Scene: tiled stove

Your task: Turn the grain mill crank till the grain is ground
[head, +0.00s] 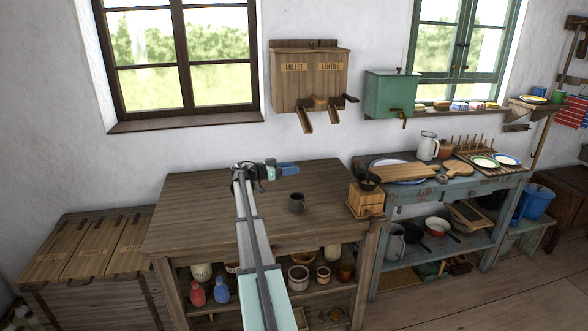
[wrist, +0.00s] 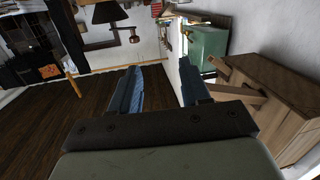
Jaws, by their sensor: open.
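The grain mill (head: 364,200) is a small wooden box with a dark bowl-shaped hopper (head: 368,182) on top. It stands at the right end of the brown wooden table in the head view. Its crank is too small to make out clearly, and I cannot see what the hopper holds. My gripper (head: 284,169) is over the back middle of the table, well left of the mill and apart from it. In the wrist view my gripper (wrist: 158,88) shows two blue fingers spread apart with nothing between them. I cannot make out the mill in the wrist view.
A millet and lentils dispenser (head: 310,85) with spouts hangs above. A green tank (head: 390,95) is beside it. A blue side table (head: 400,198) with boards and plates adjoins right.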

